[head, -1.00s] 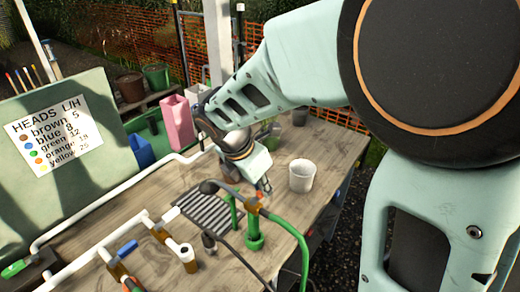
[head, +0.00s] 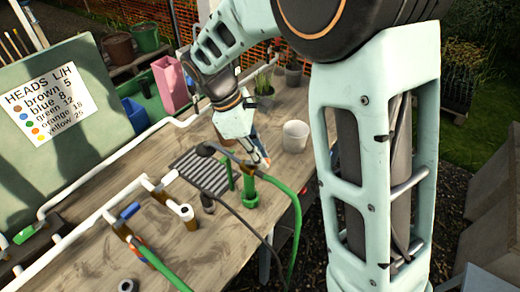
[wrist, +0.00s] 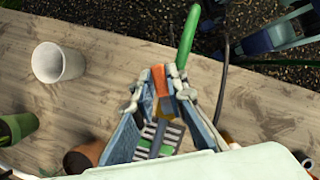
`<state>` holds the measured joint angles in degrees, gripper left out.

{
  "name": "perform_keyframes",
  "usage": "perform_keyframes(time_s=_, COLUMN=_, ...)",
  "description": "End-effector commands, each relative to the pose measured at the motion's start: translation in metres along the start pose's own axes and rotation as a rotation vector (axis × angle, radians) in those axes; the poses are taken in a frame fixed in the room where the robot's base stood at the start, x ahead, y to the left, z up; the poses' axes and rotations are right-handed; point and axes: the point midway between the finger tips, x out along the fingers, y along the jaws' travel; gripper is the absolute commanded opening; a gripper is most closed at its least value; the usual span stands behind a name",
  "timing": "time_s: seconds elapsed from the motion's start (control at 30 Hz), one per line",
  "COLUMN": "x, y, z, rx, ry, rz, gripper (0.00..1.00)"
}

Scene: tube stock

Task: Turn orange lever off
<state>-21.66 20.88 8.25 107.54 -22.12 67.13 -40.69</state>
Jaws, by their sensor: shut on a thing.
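In the wrist view, an orange lever (wrist: 159,78) stands between my fingertips, above a tan valve body (wrist: 164,106). A green hose (wrist: 187,38) runs away from beside it. My gripper (wrist: 161,88) is shut on the orange lever, one finger on each side; their exact contact is hard to see. In the head view, my gripper (head: 262,161) is low over the bench, at the top end of the green hose (head: 282,187), and hides the lever.
A white pot (head: 295,136) stands right of my gripper. A black slatted grate (head: 201,172) and green standpipe (head: 250,190) are close by. White pipes (head: 95,217), a blue lever (head: 130,210) and an orange-red part (head: 140,246) are at front left on the wooden bench (head: 95,255).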

Motion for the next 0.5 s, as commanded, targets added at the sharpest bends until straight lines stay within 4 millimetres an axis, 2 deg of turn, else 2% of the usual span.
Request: perform_keyframes(time_s=0.5, x=-0.002, y=-0.012, z=-0.003, rx=0.373, ry=0.001, rz=-0.154, gripper=0.0)
